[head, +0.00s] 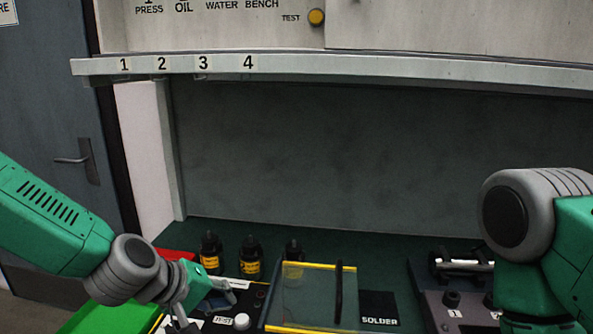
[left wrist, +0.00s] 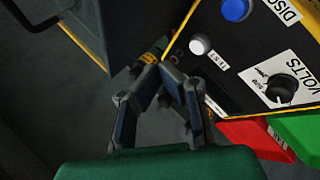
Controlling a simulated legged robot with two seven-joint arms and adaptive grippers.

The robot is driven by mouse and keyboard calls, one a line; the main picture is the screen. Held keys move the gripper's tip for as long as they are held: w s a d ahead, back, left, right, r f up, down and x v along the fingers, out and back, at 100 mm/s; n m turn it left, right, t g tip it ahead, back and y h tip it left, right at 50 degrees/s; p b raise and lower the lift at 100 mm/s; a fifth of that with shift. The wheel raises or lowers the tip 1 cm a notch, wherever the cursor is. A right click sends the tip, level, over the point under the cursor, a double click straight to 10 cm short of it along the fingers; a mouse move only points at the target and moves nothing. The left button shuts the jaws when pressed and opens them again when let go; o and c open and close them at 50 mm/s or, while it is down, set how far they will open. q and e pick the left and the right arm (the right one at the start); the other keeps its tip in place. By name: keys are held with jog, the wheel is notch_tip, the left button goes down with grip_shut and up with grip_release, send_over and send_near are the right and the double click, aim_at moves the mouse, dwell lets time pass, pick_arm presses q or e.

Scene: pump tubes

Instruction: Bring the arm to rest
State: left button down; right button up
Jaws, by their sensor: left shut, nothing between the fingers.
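My left arm (head: 85,235) comes in from the left, a green forearm ending in a grey wrist. My left gripper (head: 222,290) is low over the bench, beside a black panel with a white button. In the left wrist view its fingers (left wrist: 160,75) meet at the tips with nothing between them, close to the edge of the black panel (left wrist: 245,70). My right arm (head: 535,230) shows at the right edge. Its gripper is not visible.
Several dark bottles with yellow labels (head: 250,262) stand behind the panel. A clear yellow-edged cover (head: 305,295) and a SOLDER block (head: 379,307) are to its right. Red (head: 175,258) and green (head: 110,317) bins lie left. A shelf (head: 330,66) spans above.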

pick_arm(q)
jog(key=s+a+f+m+g+y, duration=0.2)
jog(key=s+f, duration=0.7)
jog(key=s+a+f+m+g+y, duration=0.1)
jog(key=s+a+f+g+y, duration=0.15)
jog(key=s+f, duration=0.65)
jog(key=s+a+f+m+g+y, duration=0.1)
jog(key=s+a+f, duration=0.2)
jog(key=s+a, duration=0.3)
jog(key=s+a+f+m+g+y, duration=0.1)
jog(key=s+a+f+m, duration=0.15)
jog(key=s, duration=0.55)
notch_tip(320, 180, down, 8)
jog(key=w+b, duration=0.1)
jog(key=b, duration=0.7)
jog(key=shift+a+m+t, duration=0.2)
jog(key=shift+m+t, duration=0.15)
jog(key=shift+t, duration=0.1)
pick_arm(e)
notch_tip(320, 180, down, 8)
jog(key=d, duration=0.1)
jog(key=shift+s+d+f, duration=0.15)
jog(key=shift+f, duration=0.05)
